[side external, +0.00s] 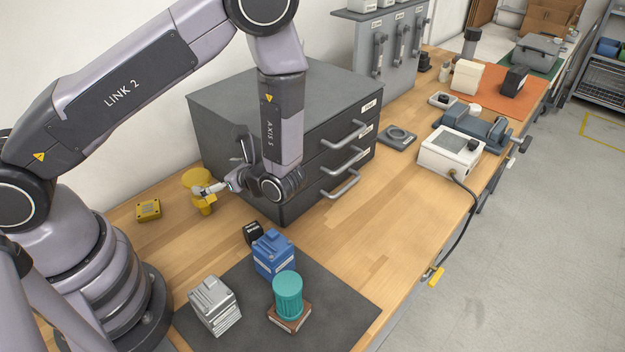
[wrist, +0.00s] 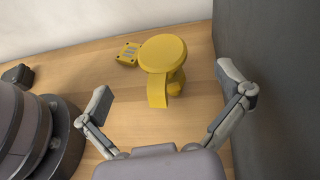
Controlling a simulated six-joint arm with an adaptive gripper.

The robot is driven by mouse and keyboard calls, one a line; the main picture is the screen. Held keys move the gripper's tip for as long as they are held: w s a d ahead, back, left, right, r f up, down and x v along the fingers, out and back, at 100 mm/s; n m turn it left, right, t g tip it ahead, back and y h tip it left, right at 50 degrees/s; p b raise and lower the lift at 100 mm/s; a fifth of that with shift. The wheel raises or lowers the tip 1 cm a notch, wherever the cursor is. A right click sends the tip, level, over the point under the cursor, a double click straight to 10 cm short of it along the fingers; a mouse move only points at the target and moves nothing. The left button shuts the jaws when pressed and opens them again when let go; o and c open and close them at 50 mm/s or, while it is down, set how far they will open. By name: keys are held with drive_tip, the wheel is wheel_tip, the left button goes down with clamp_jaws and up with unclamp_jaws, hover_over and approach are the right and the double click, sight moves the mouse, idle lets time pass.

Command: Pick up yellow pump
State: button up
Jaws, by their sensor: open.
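The yellow pump (side external: 199,188) stands upright on the wooden bench, left of the grey drawer cabinet. It has a round, wide top and a narrower body.
A small yellow block (side external: 148,210) lies left of the pump. The grey drawer cabinet (side external: 235,110) stands close on the right. A dark mat (side external: 335,305) in front holds a blue unit (side external: 273,256), a grey unit (side external: 214,304) and a teal cylinder (side external: 288,293).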

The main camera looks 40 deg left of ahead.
sight(200, 178)
drive_tip(key=shift+s+a+f, duration=0.1)
drive_tip(key=shift+a+f, duration=0.35)
drive_tip(key=shift+f, duration=0.3)
drive_tip(key=x, duration=0.6)
drive_tip(key=shift+a+f, duration=0.1)
drive_tip(key=shift+a, duration=0.15)
drive_tip(key=c, duration=1.3)
